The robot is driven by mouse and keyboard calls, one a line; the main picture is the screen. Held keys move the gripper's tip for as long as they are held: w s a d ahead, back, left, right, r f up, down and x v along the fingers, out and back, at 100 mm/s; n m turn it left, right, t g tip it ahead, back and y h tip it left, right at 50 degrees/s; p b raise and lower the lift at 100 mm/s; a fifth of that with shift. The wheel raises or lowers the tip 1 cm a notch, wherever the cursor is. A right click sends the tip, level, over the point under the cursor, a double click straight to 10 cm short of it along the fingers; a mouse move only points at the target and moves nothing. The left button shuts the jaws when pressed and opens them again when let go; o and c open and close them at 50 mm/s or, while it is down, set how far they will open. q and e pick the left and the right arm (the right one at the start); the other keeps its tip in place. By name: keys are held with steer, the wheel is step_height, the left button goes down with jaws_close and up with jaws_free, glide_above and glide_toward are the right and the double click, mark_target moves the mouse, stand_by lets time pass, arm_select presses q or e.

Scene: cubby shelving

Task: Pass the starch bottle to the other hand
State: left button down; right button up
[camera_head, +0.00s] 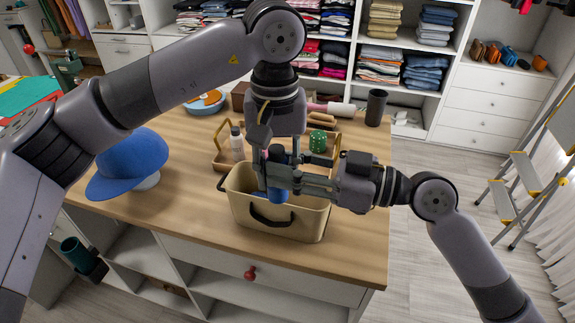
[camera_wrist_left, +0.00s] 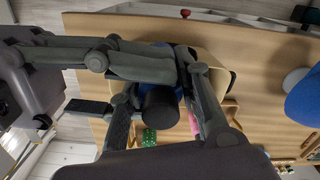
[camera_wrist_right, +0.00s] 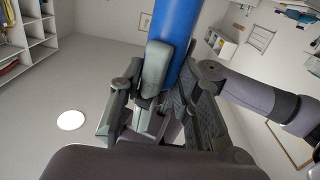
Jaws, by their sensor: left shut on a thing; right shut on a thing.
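The starch bottle (camera_head: 278,190) is blue with a dark cap and stands upright above the beige bin (camera_head: 240,207). My left gripper (camera_head: 275,165) comes down from above and is shut on the upper part of the bottle. My right gripper (camera_head: 285,180) comes in from the right and is shut on it lower down. In the left wrist view the dark cap (camera_wrist_left: 159,106) shows between the fingers. In the right wrist view the blue body (camera_wrist_right: 174,30) rises past the fingers. The grippers hide much of the bottle in the head view.
The bin stands at the wooden table's (camera_head: 350,245) front edge. A blue cap (camera_head: 132,160) sits on a stand at the left. The table's right front is clear.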

arm_select(q)
steer(key=c, duration=1.1)
jaws_free()
steer(key=shift+w, duration=0.2)
steer(key=shift+d+r, duration=0.1)
